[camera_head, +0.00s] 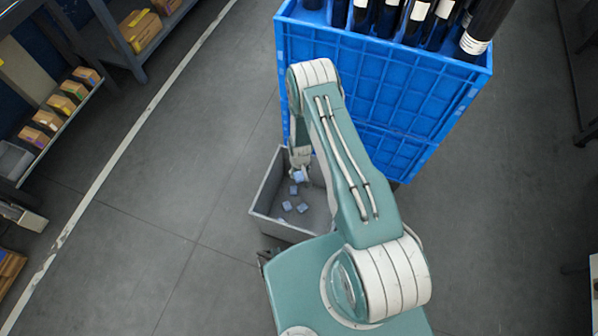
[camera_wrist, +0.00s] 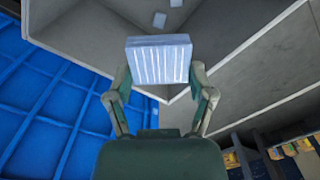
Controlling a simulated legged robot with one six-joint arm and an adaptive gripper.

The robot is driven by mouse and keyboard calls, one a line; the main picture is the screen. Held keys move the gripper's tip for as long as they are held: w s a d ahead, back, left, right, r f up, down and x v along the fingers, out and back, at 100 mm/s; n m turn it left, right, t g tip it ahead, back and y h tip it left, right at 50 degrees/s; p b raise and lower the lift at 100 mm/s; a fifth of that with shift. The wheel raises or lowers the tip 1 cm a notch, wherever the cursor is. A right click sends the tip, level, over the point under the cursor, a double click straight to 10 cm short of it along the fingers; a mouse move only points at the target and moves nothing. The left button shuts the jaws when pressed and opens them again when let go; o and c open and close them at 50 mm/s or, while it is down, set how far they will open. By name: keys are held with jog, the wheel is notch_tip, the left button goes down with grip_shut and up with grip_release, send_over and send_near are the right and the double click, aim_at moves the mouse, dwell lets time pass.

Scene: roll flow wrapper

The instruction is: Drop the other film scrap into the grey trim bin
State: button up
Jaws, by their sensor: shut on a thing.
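My gripper (camera_head: 300,172) reaches down over the grey trim bin (camera_head: 268,184), which stands on the floor beside the blue crate. In the wrist view my gripper (camera_wrist: 160,82) is shut on a pale blue film scrap (camera_wrist: 158,60) with white stripes, held between both fingers. The same scrap (camera_head: 299,177) shows small in the head view. The bin's grey inner walls (camera_wrist: 235,55) lie behind the held scrap in the wrist view. Several similar small blue scraps (camera_head: 287,206) lie inside the bin. Whether the held scrap is below the bin's rim is hard to tell.
A tall blue crate (camera_head: 390,85) with dark rolls (camera_head: 420,15) standing in its top is close behind the bin and my arm. Shelves with small boxes (camera_head: 60,105) stand at the left. The grey floor (camera_head: 150,220) left of the bin is clear.

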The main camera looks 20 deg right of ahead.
aim_at(297, 174)
notch_tip(297, 174, down, 6)
jog(key=shift+a, duration=0.3)
jog(key=shift+f, duration=0.1)
jog(key=o, duration=0.6)
jog(key=shift+a, duration=0.3)
jog(key=shift+d, duration=0.2)
notch_tip(297, 174, up, 12)
jog(key=shift+a, duration=0.1)
jog(key=shift+w, duration=0.1)
dwell(0.4)
